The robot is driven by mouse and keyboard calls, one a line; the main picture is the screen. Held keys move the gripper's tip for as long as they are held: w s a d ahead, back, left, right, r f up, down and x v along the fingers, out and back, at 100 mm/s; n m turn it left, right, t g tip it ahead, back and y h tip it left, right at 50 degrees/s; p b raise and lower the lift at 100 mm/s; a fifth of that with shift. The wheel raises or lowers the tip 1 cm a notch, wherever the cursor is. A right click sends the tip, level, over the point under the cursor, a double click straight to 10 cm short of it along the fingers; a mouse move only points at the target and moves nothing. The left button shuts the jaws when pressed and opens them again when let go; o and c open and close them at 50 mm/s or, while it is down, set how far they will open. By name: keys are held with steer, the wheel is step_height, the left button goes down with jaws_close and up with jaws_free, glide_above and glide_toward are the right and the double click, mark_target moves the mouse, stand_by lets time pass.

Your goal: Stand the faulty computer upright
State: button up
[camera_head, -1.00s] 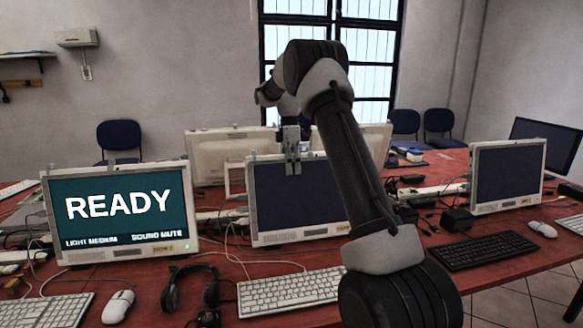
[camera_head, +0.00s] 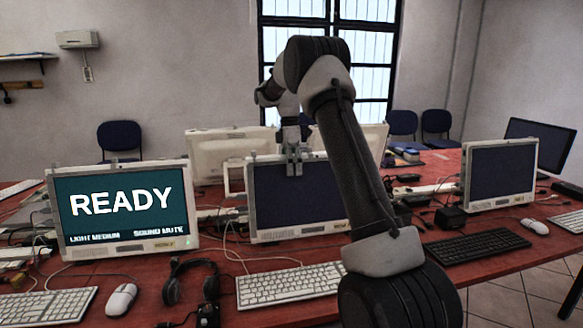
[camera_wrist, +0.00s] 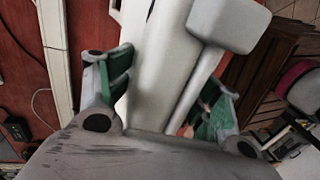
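A pale-framed computer with a dark, blank screen (camera_head: 295,200) stands on the red table in the middle of the head view; its right side is hidden behind my arm. I cannot tell its exact tilt. My gripper (camera_head: 294,161) points down at its top edge, with the fingers overlapping the upper frame. In the wrist view my gripper (camera_wrist: 165,97) has its green-padded fingers spread on either side of a pale casing (camera_wrist: 160,60). The left pad is close to the casing, and a gap shows by the right pad. Firm contact is not clear.
A lit monitor reading READY (camera_head: 122,207) stands at left, and another dark monitor (camera_head: 501,175) at right. Keyboards (camera_head: 289,287), headphones (camera_head: 190,281), a mouse (camera_head: 120,299) and loose cables crowd the table (camera_head: 385,267). Pale monitor backs (camera_head: 222,146) stand behind.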

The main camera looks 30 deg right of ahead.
steer(key=v, duration=1.1)
steer(key=shift+r, duration=0.5)
steer(key=shift+r, duration=0.1)
steer(key=s+a+r+m+t, duration=0.2)
steer(key=s+a+r+m, duration=0.15)
steer(key=s, duration=0.65)
steer(key=s+a+r+m+t, duration=0.1)
steer(key=s+a+r+m, duration=0.3)
steer(key=s, duration=0.6)
steer(key=s+a+f+m+t, duration=0.1)
steer(key=s+f, duration=0.4)
steer(key=s, duration=0.5)
steer(key=s+a+f+m+t, duration=0.1)
steer(key=s+f+m+t, duration=0.1)
steer(key=s+f+m, duration=0.4)
steer(key=s, duration=0.5)
steer(key=shift+a+t+h, duration=0.3)
steer(key=shift+t, duration=0.1)
steer(key=shift+s+r, duration=0.1)
